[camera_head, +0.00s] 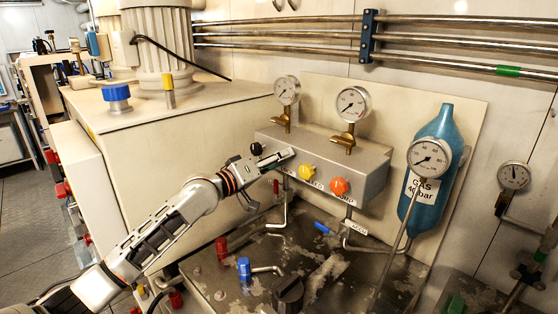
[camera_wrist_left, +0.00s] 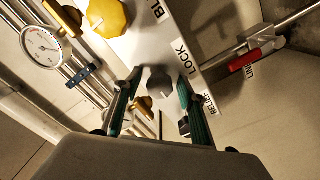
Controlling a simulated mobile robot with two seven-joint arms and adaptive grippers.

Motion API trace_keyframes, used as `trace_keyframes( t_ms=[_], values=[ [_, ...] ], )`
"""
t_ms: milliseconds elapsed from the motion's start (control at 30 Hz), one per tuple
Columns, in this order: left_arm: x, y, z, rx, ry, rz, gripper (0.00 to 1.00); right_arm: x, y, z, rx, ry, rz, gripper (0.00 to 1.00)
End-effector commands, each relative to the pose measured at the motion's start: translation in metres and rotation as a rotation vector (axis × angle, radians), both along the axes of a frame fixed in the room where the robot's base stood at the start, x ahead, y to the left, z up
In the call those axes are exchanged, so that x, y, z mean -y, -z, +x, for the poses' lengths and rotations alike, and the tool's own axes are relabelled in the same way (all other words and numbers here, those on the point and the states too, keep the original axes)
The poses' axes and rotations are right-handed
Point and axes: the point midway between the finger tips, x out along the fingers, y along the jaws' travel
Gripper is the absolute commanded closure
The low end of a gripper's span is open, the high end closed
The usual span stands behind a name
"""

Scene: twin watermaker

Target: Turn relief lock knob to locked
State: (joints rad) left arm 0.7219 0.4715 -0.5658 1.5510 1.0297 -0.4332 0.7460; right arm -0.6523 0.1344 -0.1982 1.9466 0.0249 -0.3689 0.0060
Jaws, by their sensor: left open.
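My left gripper (camera_wrist_left: 158,95) is open, with one teal finger on each side of the knob. I cannot tell whether either finger touches it. In the head view my left gripper (camera_head: 272,163) is at the left end of the grey manifold box (camera_head: 320,150) and hides the knob, at least in large part. My right gripper is not in view.
A yellow knob (camera_head: 307,171) and an orange knob (camera_head: 339,187) sit to the right on the box front. Gauges (camera_head: 352,104) stand above it. A red lever (camera_wrist_left: 243,60) is on a pipe close by. A blue gas bottle (camera_head: 437,150) stands right.

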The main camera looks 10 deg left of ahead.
Motion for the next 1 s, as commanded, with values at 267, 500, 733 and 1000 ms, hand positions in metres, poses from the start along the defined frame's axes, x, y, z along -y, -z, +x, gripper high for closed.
trace_keyframes(
  t_ms=[267, 500, 733, 1000],
  values=[
    [0.0004, 0.0001, 0.0001, 0.0, 0.0, 0.0, 0.75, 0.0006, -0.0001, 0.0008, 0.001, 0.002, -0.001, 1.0],
    [0.0005, 0.0001, -0.0001, 0.0, 0.001, 0.001, 0.98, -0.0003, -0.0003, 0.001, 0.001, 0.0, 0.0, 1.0],
    [0.0004, -0.0001, 0.0, 0.019, 0.001, 0.03, 0.98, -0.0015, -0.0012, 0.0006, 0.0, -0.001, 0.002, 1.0],
    [-0.0002, 0.0004, 0.0, 0.105, 0.0, 0.164, 0.98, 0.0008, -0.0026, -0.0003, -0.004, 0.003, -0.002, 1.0]
  ],
)
